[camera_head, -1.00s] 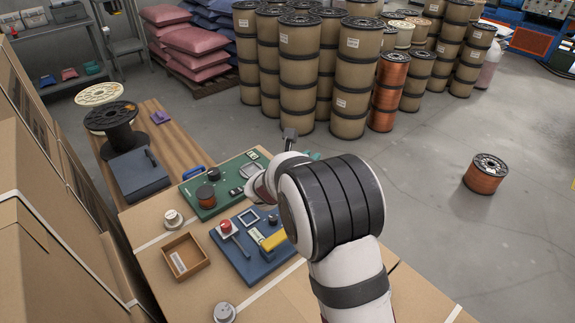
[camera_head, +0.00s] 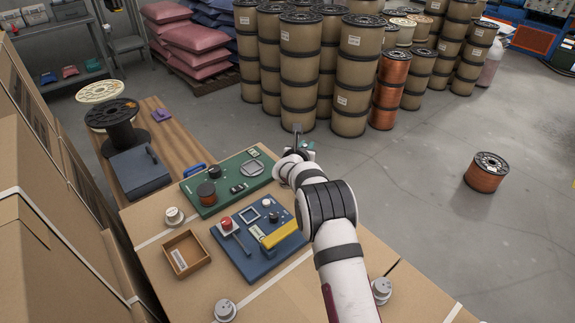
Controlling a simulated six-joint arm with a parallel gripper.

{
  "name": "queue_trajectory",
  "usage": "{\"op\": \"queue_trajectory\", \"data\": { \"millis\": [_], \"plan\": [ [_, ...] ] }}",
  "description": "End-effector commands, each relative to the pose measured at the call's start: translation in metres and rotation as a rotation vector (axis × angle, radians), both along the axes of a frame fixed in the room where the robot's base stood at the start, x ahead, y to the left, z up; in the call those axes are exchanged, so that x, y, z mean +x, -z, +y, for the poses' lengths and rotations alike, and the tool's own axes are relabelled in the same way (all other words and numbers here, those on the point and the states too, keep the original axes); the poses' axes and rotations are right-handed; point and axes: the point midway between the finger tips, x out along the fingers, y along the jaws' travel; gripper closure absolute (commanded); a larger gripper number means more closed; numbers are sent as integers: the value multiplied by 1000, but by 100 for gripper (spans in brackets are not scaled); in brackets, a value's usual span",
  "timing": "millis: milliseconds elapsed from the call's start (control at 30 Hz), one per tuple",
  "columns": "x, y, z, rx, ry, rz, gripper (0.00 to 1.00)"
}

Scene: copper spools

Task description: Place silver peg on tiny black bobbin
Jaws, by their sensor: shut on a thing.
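My gripper (camera_head: 301,147) is past the far right end of the green board, in the upper middle of the view. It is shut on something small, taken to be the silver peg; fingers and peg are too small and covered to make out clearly. A tiny black bobbin (camera_head: 273,216) appears to stand on the blue board (camera_head: 236,257), near its far right part. My gripper is apart from it, farther back.
The blue board also holds a red knob (camera_head: 226,223) and a yellow block (camera_head: 280,235). Grey round pieces (camera_head: 225,311) stand on the cardboard top.

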Motion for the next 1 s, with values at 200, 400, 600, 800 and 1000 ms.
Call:
{"op": "queue_trajectory", "data": {
  "millis": [200, 400, 600, 800, 1000],
  "plan": [
    [15, 31, 48, 0, 0, 0, 100],
    [17, 62, 55, -2, 0, 2, 100],
    [17, 75, 55, 1, 1, 0, 100],
    [17, 76, 54, 1, 1, 0, 100],
    [17, 77, 54, 1, 1, 0, 53]
  ]
}}
